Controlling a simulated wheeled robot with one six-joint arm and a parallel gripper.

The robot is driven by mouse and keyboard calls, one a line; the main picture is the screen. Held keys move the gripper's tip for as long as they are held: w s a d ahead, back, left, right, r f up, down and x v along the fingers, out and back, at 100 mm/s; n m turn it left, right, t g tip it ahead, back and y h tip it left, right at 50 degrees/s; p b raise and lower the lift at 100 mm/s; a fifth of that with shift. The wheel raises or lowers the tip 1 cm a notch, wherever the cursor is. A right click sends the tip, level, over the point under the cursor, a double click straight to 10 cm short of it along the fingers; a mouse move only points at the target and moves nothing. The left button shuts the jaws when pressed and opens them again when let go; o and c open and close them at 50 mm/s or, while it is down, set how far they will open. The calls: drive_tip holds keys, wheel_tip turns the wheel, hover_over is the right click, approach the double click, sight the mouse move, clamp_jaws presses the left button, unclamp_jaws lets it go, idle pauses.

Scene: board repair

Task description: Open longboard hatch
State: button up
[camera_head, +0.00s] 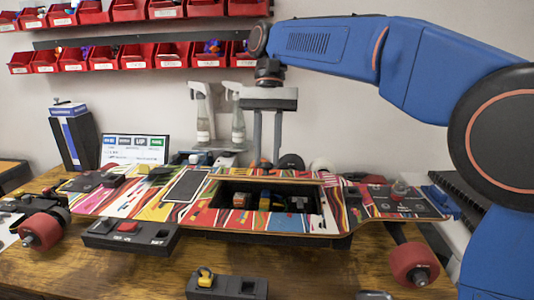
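The longboard (130,205) lies across the table, its deck covered in a colourful stripe pattern. A dark rectangular opening (238,186) right of the deck's middle shows several parts inside, some yellow and dark. A dark panel with a pale border (186,187) lies flush-looking on the deck just left of the opening; I cannot tell whether it is the hatch cover. My gripper (266,160) points down at the board's far edge, above or behind the opening. Its two fingers are apart with nothing visible between them. The fingertips are partly lost against items behind the board.
Red wheels (42,231) and (410,262) stick out at the board's front corners. Spray bottles (203,118), a screen (134,149) and red bins (120,55) are behind.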

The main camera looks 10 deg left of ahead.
drive_tip(key=o, duration=0.4)
drive_tip(key=shift+s, duration=0.1)
